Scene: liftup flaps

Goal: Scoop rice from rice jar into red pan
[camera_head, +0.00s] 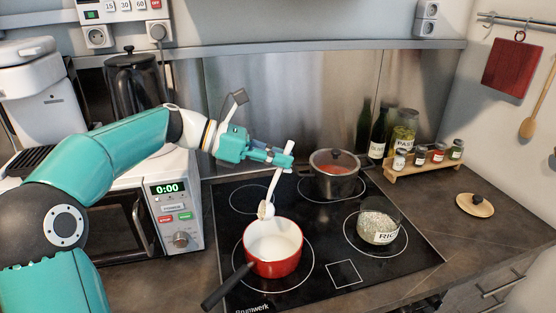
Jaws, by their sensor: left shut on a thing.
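My left gripper (284,158) is shut on the handle of a white spoon (275,186). The spoon hangs down, and its bowl, with something pale brown in it, is just above the back rim of the red pan (277,267). The pan stands on the front left of the hob with its black handle towards the front left; its inside looks white. The glass rice jar (379,227), labelled "RIC", stands open on the right of the hob with pale grains inside. My right gripper is not in view.
A dark pot (334,175) with reddish contents stands at the back of the black hob (344,272). A microwave (163,207) is on the left. A spice rack (424,161), bottles and a wooden lid (474,205) are on the right.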

